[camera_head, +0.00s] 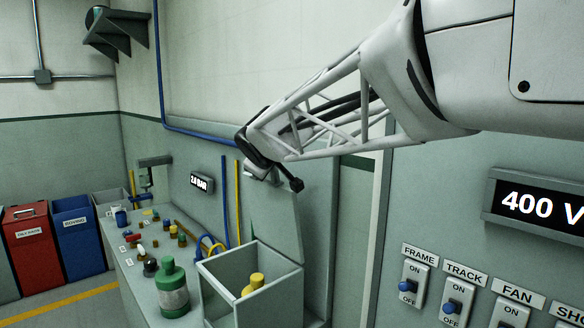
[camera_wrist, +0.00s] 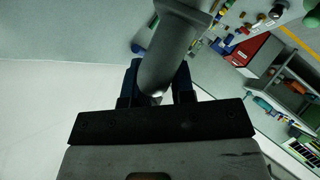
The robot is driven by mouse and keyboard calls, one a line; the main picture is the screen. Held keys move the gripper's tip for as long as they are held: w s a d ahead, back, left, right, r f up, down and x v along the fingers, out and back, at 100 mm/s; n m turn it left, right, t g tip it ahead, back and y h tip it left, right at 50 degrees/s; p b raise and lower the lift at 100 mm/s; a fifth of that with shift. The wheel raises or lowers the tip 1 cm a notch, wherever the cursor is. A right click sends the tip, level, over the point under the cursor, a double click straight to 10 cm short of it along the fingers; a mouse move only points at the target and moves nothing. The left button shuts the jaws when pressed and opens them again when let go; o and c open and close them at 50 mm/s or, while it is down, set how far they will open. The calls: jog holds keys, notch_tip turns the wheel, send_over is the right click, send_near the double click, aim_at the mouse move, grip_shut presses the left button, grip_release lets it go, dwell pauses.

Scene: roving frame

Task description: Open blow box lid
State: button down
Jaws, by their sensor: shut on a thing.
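The blow box (camera_head: 218,298) is a grey open-topped box at the lower middle of the head view. A yellow bottle (camera_head: 254,282) stands inside it. Its grey lid (camera_head: 280,222) stands raised, roughly upright, at the back of the box, so the box is open. My gripper (camera_head: 262,172) is at the lid's top edge. In the wrist view my gripper (camera_wrist: 158,92) has its dark blue fingers closed around a grey rounded bar, the lid handle (camera_wrist: 178,50). The exact contact is partly hidden in the head view.
A bench (camera_head: 130,278) left of the box carries a green bottle (camera_head: 172,287) and several small coloured items. Red (camera_head: 30,245) and blue (camera_head: 78,235) bins stand far left. A wall panel with switches (camera_head: 450,300) is at right. Blue and yellow pipes run behind the bench.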

jog(key=c, duration=1)
grip_release()
jog(key=shift+o, duration=0.2)
jog(key=shift+s, duration=0.1)
jog(key=v, duration=0.7)
jog(key=shift+s+r, duration=0.2)
jog(key=shift+s, duration=0.05)
jog(key=shift+d, duration=0.1)
